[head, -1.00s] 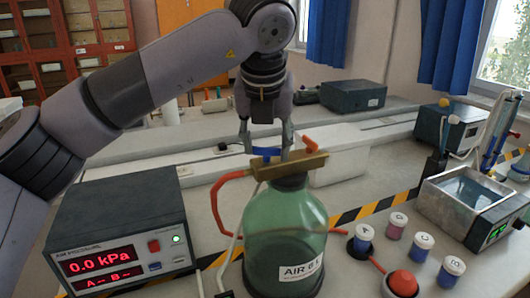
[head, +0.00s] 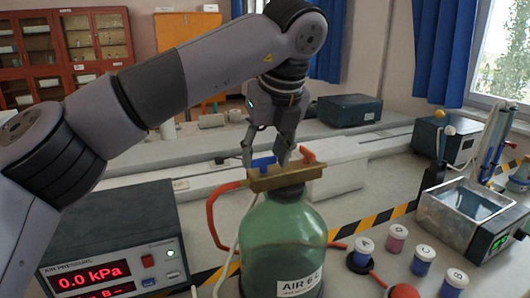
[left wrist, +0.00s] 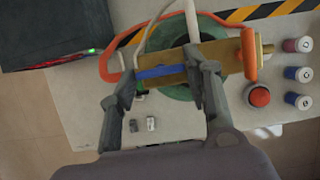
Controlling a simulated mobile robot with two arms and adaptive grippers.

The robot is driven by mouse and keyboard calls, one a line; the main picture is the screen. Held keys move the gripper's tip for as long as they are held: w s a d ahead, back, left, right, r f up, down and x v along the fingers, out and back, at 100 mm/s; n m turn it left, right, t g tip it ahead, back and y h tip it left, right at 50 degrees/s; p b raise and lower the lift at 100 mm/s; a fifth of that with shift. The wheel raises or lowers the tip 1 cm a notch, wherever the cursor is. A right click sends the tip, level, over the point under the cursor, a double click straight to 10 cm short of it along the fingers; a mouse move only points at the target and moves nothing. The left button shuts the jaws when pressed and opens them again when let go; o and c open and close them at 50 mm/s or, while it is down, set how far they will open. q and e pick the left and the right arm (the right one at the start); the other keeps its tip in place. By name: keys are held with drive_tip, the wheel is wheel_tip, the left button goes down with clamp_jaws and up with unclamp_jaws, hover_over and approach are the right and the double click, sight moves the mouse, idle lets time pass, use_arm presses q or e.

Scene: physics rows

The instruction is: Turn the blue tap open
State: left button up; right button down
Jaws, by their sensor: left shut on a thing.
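The blue tap (head: 263,162) sits on the left part of a brass bar (head: 290,181) on top of a green glass bottle (head: 283,240). My left gripper (head: 265,157) points down over it, shut on the blue handle with one finger at each end. In the left wrist view the blue handle (left wrist: 160,71) spans between the fingers, roughly along the bar. A red tap (head: 308,155) stands on the right part of the bar, apart from the gripper. My right gripper is in neither view.
A pressure box (head: 110,240) at the left reads 0.0 kPa. A red hose (head: 213,215) runs from the bar's left end. Several small lidded jars (head: 423,260) and a water bath (head: 470,213) stand at the right. A white box (head: 340,172) is behind the bottle.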

use_arm(q)
drive_tip(key=shift+r, duration=0.1)
drive_tip(key=o, duration=1.2)
drive_tip(key=shift+c, duration=0.2)
drive_tip(key=v, duration=1.2)
